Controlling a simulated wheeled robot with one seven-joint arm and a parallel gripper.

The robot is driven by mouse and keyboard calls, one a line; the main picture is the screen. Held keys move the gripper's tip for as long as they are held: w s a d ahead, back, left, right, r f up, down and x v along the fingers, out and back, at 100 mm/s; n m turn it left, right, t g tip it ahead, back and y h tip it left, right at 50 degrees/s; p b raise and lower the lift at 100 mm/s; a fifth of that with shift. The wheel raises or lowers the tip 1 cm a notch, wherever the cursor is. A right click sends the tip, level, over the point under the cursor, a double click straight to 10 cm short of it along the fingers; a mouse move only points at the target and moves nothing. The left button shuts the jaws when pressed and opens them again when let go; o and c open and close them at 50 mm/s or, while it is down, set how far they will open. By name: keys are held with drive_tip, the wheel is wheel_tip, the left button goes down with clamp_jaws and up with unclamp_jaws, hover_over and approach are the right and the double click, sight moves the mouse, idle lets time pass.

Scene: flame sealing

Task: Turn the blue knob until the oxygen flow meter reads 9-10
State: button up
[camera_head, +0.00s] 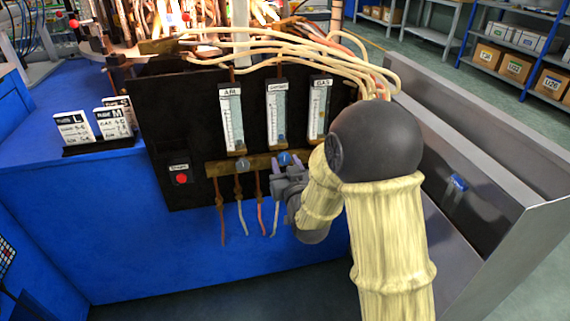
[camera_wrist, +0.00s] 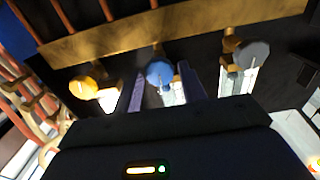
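The blue knob (camera_head: 284,158) sits on the brass bar below the middle flow meter (camera_head: 277,110), whose label looks like "OXYGEN". A small blue mark shows near the bottom of that meter; the reading is too small to tell. In the wrist view the blue knob (camera_wrist: 159,74) lies between the spread fingers of my gripper (camera_wrist: 163,82), with a visible gap on each side. The gripper is open and holds nothing.
A grey knob (camera_wrist: 252,55) and a yellow knob (camera_wrist: 82,87) flank the blue one closely. The AIR meter (camera_head: 232,120) and GAS meter (camera_head: 319,107) stand either side. A red button (camera_head: 181,179) is lower left. A metal trough (camera_head: 480,170) stands at right.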

drive_tip(key=shift+d, duration=0.15)
drive_tip(key=c, duration=0.6)
